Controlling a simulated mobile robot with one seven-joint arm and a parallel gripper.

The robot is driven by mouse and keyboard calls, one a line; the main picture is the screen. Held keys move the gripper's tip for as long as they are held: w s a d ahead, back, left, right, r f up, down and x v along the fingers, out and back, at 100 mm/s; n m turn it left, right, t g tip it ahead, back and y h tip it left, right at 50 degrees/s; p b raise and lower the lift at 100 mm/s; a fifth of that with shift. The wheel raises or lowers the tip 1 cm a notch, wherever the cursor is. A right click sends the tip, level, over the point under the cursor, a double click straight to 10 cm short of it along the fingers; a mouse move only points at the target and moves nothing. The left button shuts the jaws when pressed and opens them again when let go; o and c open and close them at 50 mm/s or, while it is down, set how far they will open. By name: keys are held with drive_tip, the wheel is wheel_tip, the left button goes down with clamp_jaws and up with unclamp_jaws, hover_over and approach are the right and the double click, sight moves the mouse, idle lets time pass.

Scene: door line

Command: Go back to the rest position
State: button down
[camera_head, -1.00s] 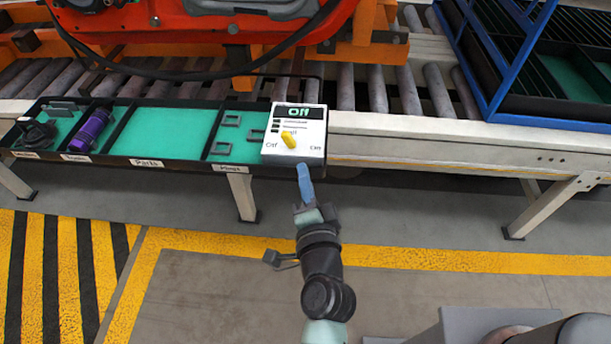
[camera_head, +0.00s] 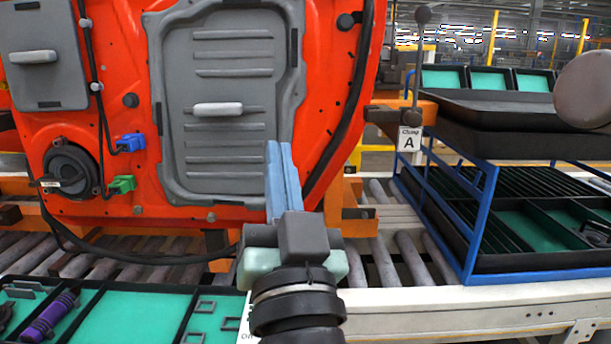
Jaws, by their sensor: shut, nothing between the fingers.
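My gripper (camera_head: 279,148) stands upright in the lower middle of the view, its two blue fingers closed together with nothing between them. It shows in front of the lower right part of the red door (camera_head: 230,197) with its grey inner panel (camera_head: 222,90). I cannot tell how far it is from the door. The white control box (camera_head: 246,325) is mostly hidden behind my wrist and cut off by the bottom edge, so its display is not readable.
A tray (camera_head: 130,318) with a purple tool (camera_head: 50,316) lies at the lower left. A blue-framed rack (camera_head: 480,225) with black trays stands at the right. A post with a "Clamp A" label (camera_head: 409,139) stands beside the door. The roller conveyor (camera_head: 385,262) runs behind my wrist.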

drive_tip(key=s+d+r+n+t+h+p, duration=0.1)
drive_tip(key=s+r+t+h, duration=0.1)
drive_tip(key=s+r, duration=0.5)
drive_tip(key=s+d+r+t+h+p, duration=0.2)
drive_tip(key=s+r, duration=0.2)
drive_tip(key=r, duration=0.5)
wheel_tip(320, 180, up, 19)
drive_tip(key=p, duration=1.8)
drive_tip(key=shift+w+a+p, duration=0.15)
drive_tip(key=shift+a+p, duration=0.1)
drive_tip(key=shift+p, duration=0.1)
